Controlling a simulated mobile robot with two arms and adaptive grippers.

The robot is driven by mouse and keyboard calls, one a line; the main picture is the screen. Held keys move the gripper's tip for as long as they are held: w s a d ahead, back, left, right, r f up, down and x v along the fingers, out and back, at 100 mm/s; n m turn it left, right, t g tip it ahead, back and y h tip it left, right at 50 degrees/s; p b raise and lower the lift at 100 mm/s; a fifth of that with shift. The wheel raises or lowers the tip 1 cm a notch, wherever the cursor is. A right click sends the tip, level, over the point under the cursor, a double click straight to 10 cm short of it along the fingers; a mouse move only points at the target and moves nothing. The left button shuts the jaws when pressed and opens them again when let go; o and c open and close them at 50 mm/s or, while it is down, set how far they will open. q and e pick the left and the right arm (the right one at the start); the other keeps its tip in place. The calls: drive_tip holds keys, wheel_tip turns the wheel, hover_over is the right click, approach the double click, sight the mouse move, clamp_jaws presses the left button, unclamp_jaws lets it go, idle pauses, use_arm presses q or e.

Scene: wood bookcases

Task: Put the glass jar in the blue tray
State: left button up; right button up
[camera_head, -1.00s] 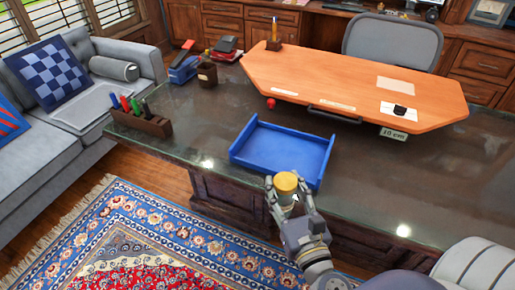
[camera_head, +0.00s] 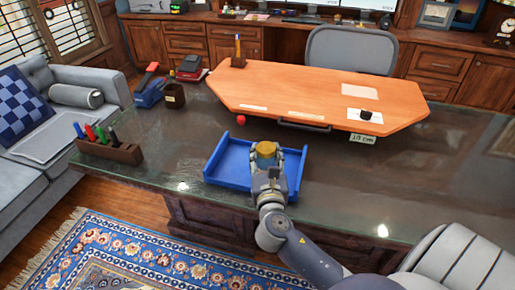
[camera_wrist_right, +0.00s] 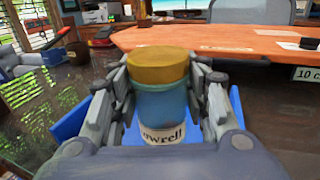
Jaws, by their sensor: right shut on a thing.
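The glass jar (camera_head: 265,151) has a yellow-brown lid and is upright in my right gripper (camera_head: 266,160). In the right wrist view the jar (camera_wrist_right: 160,100) has a blue-tinted body and a pale label, and both fingers are closed against its sides. The blue tray (camera_head: 228,162) sits on the dark glossy desk top. In the head view the jar and gripper overlap the tray's right part; how high the jar is above its floor is unclear. The tray also shows behind the fingers in the wrist view (camera_wrist_right: 70,124). My left gripper is not in view.
An orange raised board (camera_head: 300,95) with a "10 cm" tag (camera_head: 362,139) stands behind the tray. A red ball (camera_head: 241,120) lies near its edge. A pen holder (camera_head: 108,150), a dark cup (camera_head: 173,96) and staplers (camera_head: 150,88) are at left. The desk at right is clear.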

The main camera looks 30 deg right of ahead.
drive_tip(key=shift+w+d+f+b, duration=0.15)
drive_tip(key=shift+w+d+f, duration=0.5)
drive_tip(key=shift+w, duration=0.85)
drive_tip(key=shift+w+d+f+b, duration=0.15)
drive_tip(key=shift+w+d+f, duration=0.5)
drive_tip(key=shift+w, duration=0.85)
drive_tip(key=shift+w+d+f+b, duration=0.15)
drive_tip(key=shift+w+d+f, duration=0.2)
drive_tip(key=shift+w+f, duration=0.85)
drive_tip(key=shift+w+r, duration=0.25)
drive_tip(key=shift+r, duration=0.05)
drive_tip(key=shift+f, duration=0.15)
drive_tip(key=o, duration=1.2)
